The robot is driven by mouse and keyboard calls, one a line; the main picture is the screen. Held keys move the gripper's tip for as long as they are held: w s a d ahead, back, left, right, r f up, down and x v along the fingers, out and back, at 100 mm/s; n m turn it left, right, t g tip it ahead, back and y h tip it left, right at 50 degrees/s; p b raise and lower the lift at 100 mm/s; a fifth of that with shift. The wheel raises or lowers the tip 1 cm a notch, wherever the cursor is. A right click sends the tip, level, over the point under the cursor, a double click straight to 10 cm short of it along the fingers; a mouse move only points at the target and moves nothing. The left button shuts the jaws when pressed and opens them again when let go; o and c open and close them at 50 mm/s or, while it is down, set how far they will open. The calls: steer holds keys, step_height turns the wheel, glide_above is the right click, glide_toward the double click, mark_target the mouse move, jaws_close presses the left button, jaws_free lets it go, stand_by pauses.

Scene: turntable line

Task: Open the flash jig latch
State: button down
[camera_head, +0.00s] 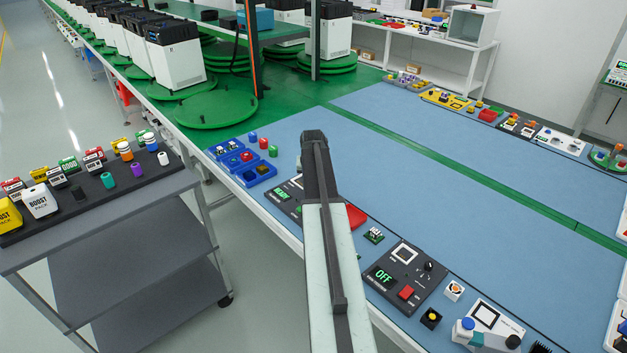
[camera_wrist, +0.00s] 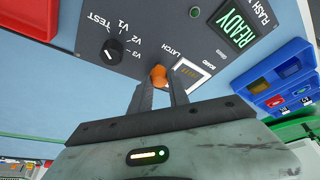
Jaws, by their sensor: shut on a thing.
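The flash jig is a dark panel (camera_wrist: 150,25) with a lit green READY display (camera_wrist: 232,27). A small orange latch knob (camera_wrist: 158,74) sits by the LATCH label, beside a white-framed board socket (camera_wrist: 188,75). My gripper (camera_wrist: 161,86) has its fingers at the orange knob and is shut on it. The fingers hide part of the knob and socket, so I cannot tell how far the latch is turned.
A black TEST dial (camera_wrist: 113,50) is left of the latch. A blue tray (camera_wrist: 288,95) is at right and a red tray (camera_wrist: 30,15) at upper left. In the head view, another dark panel reading OFF (camera_head: 415,268) lies nearer. The blue worktop (camera_head: 450,190) is largely clear.

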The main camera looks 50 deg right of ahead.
steer(key=shift+m, duration=0.3)
steer(key=c, duration=1.3)
jaws_free()
steer(key=shift+o, duration=0.2)
steer(key=p+v, duration=0.7)
steer(key=shift+a+r, duration=0.2)
steer(key=shift+r, duration=0.2)
